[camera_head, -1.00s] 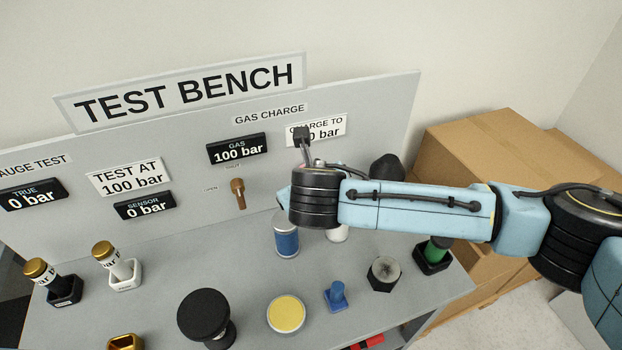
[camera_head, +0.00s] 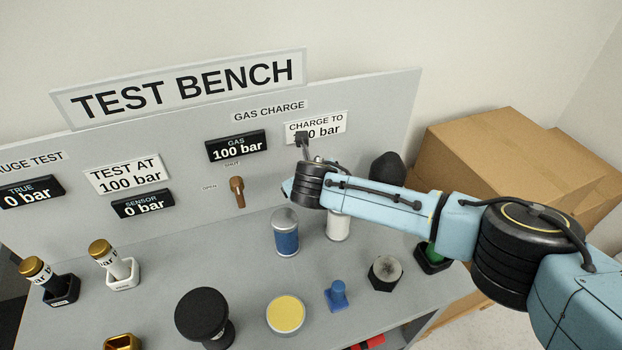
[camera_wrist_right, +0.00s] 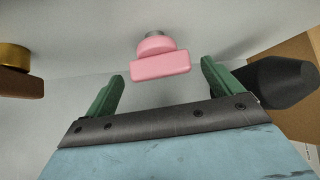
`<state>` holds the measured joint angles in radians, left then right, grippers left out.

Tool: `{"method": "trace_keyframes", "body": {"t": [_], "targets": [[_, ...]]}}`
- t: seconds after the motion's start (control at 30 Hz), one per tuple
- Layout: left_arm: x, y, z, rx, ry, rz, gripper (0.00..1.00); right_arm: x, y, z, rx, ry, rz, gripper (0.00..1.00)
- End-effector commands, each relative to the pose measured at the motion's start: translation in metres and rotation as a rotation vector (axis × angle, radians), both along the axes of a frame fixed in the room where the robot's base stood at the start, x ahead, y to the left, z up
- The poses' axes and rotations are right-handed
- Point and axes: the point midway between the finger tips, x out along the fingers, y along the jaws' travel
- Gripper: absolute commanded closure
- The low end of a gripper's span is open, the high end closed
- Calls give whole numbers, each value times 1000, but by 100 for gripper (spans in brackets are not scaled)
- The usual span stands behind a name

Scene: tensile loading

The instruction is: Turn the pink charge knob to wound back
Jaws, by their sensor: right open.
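The pink charge knob (camera_wrist_right: 160,62) shows in the right wrist view, on a short metal stem from the grey panel, with its flat bar lying roughly level. My right gripper (camera_wrist_right: 162,80) is open, its two green fingers spread below and to either side of the knob, with nothing between them. The knob appears just beyond the fingertips, apart from them. In the head view my right arm (camera_head: 380,200) reaches in from the right to the panel, and its wrist hides the knob. The GAS display (camera_head: 237,146) reads 100 bar. My left gripper is out of view.
A brown lever (camera_head: 237,192) is left of my wrist on the panel. A dark rounded part (camera_wrist_right: 275,82) sits close to the right finger. Blue (camera_head: 286,232) and white (camera_head: 338,226) cylinders stand below the arm. Cardboard boxes (camera_head: 500,165) are at right.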

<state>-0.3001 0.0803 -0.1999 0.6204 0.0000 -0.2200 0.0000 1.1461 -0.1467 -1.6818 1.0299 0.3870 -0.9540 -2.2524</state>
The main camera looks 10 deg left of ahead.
Motion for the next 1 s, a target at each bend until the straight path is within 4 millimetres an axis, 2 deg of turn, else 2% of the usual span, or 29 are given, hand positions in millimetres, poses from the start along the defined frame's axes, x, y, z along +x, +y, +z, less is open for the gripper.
{"method": "trace_keyframes", "body": {"t": [0.43,0.8,1.0], "targets": [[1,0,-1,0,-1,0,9,5,1,-4,0,0,0,9],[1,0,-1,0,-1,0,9,5,1,-4,0,0,0,54],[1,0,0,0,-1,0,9,5,0,-4,15,10,-1,54]]}}
